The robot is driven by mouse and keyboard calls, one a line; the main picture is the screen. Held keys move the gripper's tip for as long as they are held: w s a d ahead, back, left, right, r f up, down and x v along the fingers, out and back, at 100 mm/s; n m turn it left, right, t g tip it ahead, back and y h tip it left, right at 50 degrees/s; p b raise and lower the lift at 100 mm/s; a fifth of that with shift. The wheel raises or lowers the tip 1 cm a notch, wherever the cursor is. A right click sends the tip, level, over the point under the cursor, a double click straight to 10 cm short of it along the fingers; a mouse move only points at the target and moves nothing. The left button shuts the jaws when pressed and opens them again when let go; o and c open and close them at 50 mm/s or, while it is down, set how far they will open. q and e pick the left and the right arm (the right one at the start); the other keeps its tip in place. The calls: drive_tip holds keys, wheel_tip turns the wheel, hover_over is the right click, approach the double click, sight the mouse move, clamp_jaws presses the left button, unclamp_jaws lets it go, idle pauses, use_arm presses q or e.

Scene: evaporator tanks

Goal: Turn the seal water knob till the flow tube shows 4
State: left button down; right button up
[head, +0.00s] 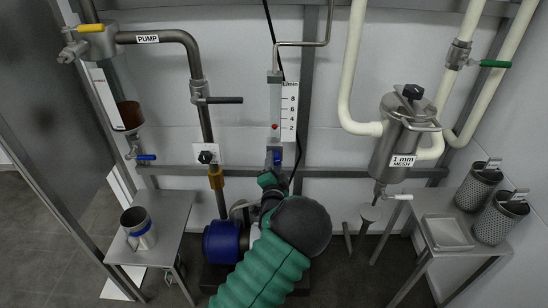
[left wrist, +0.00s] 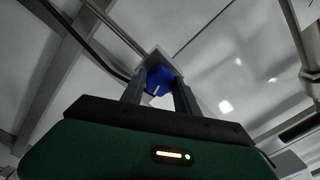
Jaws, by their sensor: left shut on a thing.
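The flow tube (head: 275,103) hangs on the back wall beside a white scale (head: 289,112) marked 2, 4, 6, 8. A small red float (head: 275,126) in the tube sits level with about the 2 mark. The blue seal water knob (head: 277,155) is just below the tube. My left gripper (head: 273,164) reaches up to the knob from below. In the left wrist view the blue knob (left wrist: 159,82) with a white pointer line is between the two fingers, and the gripper is shut on it. My right gripper is not in view.
A blue pump motor (head: 222,242) stands on the floor left of my arm. A steel table with a jug (head: 138,228) is at left. A strainer (head: 402,140) marked 1 mm mesh hangs at right, above a table with two perforated baskets (head: 478,186).

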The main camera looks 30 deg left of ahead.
use_arm(q)
drive_tip(key=shift+d+m+p, duration=0.2)
drive_tip(key=shift+m+p, duration=0.9)
drive_tip(key=shift+m, duration=0.9)
drive_tip(key=shift+f, duration=0.15)
drive_tip(key=c, duration=0.9)
unclamp_jaws()
drive_tip(key=shift+w, duration=0.1)
drive_tip(key=shift+a, duration=0.1)
